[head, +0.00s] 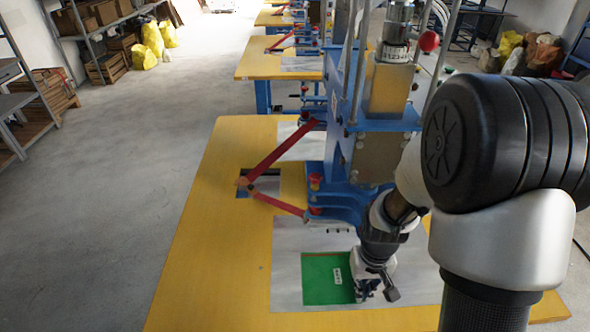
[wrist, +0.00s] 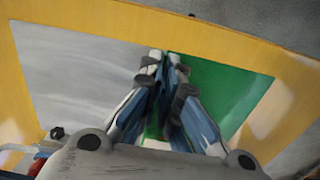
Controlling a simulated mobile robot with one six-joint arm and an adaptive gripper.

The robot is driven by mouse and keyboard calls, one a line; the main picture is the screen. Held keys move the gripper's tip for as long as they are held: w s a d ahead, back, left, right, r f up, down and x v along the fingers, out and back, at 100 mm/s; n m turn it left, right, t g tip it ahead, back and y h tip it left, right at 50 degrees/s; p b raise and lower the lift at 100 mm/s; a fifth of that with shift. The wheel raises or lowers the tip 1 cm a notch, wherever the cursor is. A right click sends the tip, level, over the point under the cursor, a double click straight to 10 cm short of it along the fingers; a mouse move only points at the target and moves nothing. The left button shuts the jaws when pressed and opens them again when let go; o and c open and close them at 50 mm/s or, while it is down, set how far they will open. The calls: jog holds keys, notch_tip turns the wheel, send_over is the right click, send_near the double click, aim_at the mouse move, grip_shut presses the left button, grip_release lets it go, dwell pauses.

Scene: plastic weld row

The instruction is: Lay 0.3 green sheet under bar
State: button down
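The green sheet (head: 320,285) has a small white label and appears level over the grey metal plate (head: 288,243) of the near press. My gripper (head: 372,290) is at the sheet's right edge in the head view. In the wrist view the fingertips (wrist: 163,58) are close together along one edge of the green sheet (wrist: 215,90), with bare plate on the other side. Whether they pinch the sheet cannot be made out. The label is mostly hidden behind the fingers there. The bar under the blue press head (head: 345,203) is not clearly visible.
The yellow table (head: 205,235) surrounds the plate, with free room on its left side. Red arms (head: 275,155) stick out left from the blue press. More yellow tables (head: 262,62) stand behind, with shelves (head: 95,30) and yellow bags (head: 152,40) at the back left.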

aim_at(344, 275)
jog(key=w+a+r, duration=0.2)
jog(key=w+r, duration=0.1)
jog(key=w+a+r, duration=0.1)
jog(key=w+r, duration=0.1)
jog(key=shift+w+a+r, duration=0.1)
jog(key=shift+w+a, duration=0.05)
dwell(0.4)
